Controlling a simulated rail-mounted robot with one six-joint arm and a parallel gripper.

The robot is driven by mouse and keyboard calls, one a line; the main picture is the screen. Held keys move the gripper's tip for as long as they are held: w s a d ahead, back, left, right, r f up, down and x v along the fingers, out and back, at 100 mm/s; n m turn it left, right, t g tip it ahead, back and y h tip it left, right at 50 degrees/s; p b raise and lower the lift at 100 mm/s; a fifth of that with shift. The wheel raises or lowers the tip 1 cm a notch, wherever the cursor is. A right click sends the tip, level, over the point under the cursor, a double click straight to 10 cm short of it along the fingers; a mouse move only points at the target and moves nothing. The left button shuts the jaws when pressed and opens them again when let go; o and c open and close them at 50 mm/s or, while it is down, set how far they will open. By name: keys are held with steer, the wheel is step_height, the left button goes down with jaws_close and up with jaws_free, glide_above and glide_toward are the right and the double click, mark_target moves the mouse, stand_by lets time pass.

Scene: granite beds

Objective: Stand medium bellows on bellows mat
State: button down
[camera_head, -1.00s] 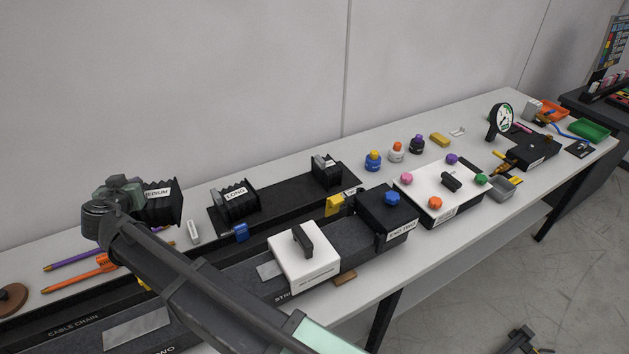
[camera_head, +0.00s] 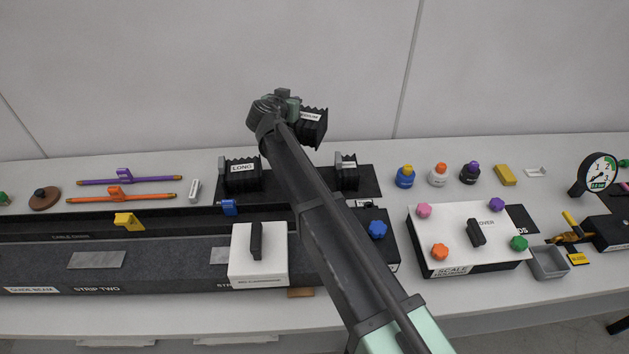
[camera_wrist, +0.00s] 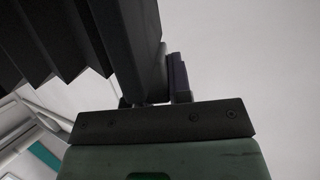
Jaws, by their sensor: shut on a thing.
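The medium bellows (camera_head: 313,128), black and pleated with a white "MEDIUM" label, is held in the air by my gripper (camera_head: 291,104). Its dark pleats (camera_wrist: 60,45) fill the upper left of the wrist view, and its end plate (camera_wrist: 140,50) is between the fingers. The gripper is shut on it. The black bellows mat (camera_head: 369,182) lies beyond the beds, below the bellows in the head view. The long bellows (camera_head: 242,176) stands on its left part and a shorter bellows (camera_head: 348,174) on its right. My arm hides part of the mat between them.
A white block with a black handle (camera_head: 258,256) sits on the granite bed in front.

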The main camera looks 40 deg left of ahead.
step_height(320, 180, down, 20)
steer(key=b, duration=2)
steer(key=shift+f, duration=0.2)
steer(key=c, duration=1.1)
jaws_free()
steer(key=shift+s+a, duration=0.1)
steer(key=shift+o, duration=0.2)
steer(key=p+v, duration=0.1)
steer(key=v, duration=0.2)
steer(key=shift+s+r, duration=0.2)
steer(key=shift+s, duration=0.15)
